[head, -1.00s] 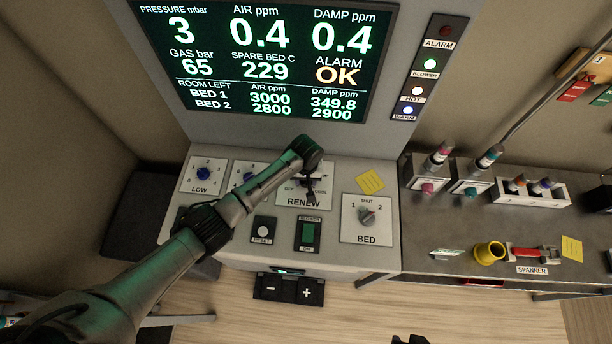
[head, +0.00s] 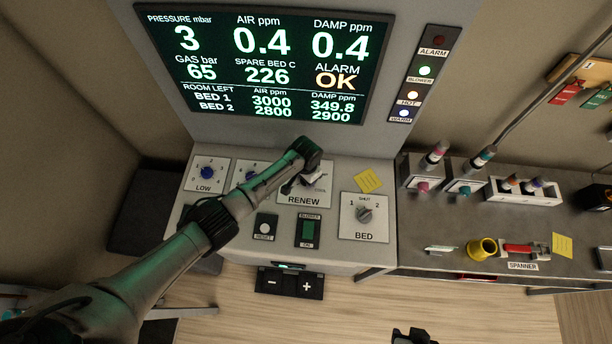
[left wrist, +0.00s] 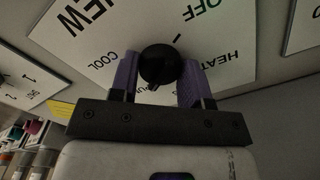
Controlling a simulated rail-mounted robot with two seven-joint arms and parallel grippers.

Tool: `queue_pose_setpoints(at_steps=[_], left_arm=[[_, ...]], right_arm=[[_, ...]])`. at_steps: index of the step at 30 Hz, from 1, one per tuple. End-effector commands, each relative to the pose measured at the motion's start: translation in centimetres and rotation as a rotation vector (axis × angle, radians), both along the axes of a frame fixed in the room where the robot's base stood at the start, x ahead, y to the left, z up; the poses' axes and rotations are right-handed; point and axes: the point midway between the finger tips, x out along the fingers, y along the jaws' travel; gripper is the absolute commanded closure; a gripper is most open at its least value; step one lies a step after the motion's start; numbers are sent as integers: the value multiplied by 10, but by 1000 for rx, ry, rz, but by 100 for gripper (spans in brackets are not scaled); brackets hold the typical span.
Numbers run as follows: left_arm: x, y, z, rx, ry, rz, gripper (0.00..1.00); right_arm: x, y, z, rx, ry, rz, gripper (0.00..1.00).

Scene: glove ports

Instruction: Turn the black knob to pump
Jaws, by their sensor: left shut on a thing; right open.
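The black knob (left wrist: 160,66) stands on the white RENEW plate (left wrist: 95,40), marked OFF, HEAT and COOL; another label beyond the gripper is mostly hidden. My left gripper (left wrist: 158,78) is shut on the knob, one purple finger on each side. I cannot tell for sure which label the knob points to. In the head view my left gripper (head: 304,182) reaches down over the RENEW plate (head: 312,201) and hides the knob. My right gripper (head: 410,336) is partly in view at the bottom edge, away from the panel.
A LOW dial (head: 207,173), a BED knob (head: 365,214), a RESET button (head: 265,228) and a green BLOWER switch (head: 308,230) surround the RENEW plate. The screen (head: 265,65) reads ALARM OK.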

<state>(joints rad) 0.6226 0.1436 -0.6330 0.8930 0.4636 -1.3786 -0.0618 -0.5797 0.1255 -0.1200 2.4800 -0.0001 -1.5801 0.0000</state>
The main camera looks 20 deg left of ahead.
Motion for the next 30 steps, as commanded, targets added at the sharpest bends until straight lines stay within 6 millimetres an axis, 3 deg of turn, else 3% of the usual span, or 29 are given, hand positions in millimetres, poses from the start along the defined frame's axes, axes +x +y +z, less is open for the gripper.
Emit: queue_pose_setpoints(at_steps=[22, 23, 30], left_arm=[[0, 0, 0, 0, -1, -70, 80], [0, 0, 0, 0, -1, -70, 54], [0, 0, 0, 0, -1, -70, 31]], right_arm=[[0, 3, 2, 9, 0, -6, 57], [0, 3, 2, 9, 0, -5, 57], [0, 1, 2, 3, 0, -2, 57]])
